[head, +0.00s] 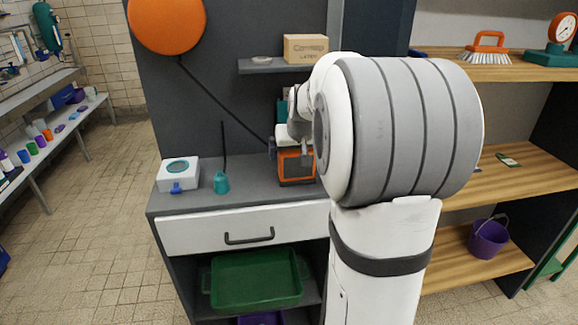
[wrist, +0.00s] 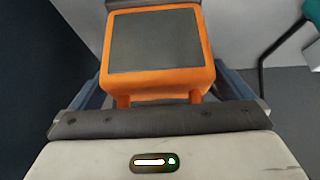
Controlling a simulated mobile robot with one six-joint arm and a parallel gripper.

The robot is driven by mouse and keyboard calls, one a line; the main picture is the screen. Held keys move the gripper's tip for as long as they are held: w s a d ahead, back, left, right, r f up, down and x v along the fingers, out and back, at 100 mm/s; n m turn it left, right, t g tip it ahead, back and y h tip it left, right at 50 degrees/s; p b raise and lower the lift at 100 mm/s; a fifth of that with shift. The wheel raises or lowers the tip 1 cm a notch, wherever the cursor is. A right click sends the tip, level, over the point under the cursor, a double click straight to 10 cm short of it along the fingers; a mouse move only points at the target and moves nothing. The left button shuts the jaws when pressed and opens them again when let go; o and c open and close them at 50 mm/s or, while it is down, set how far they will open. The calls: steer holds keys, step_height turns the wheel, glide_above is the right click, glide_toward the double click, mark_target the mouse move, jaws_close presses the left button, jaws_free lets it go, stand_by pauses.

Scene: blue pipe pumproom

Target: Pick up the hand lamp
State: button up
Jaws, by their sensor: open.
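The hand lamp, as I take it, is a boxy orange thing with a dark grey face (head: 296,167). It stands on the grey counter, partly hidden by my arm in the head view. In the wrist view the lamp (wrist: 160,42) fills the upper middle, with its orange rim and two short orange legs towards me. My gripper (wrist: 160,68) is open, with one blue-grey finger on each side of the lamp. I cannot tell whether the fingers touch it. In the head view my gripper (head: 301,143) is at the lamp's upper part, mostly hidden by my arm.
The counter (head: 255,190) also bears a white box with a teal round top (head: 178,173) and a teal oil can (head: 221,183) to the left. Above are a small shelf with a carton (head: 305,48) and an orange disc (head: 166,22). Wooden shelves (head: 505,185) stand at right.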

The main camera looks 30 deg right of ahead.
steer(key=shift+r, duration=0.1)
steer(key=c, duration=1.1)
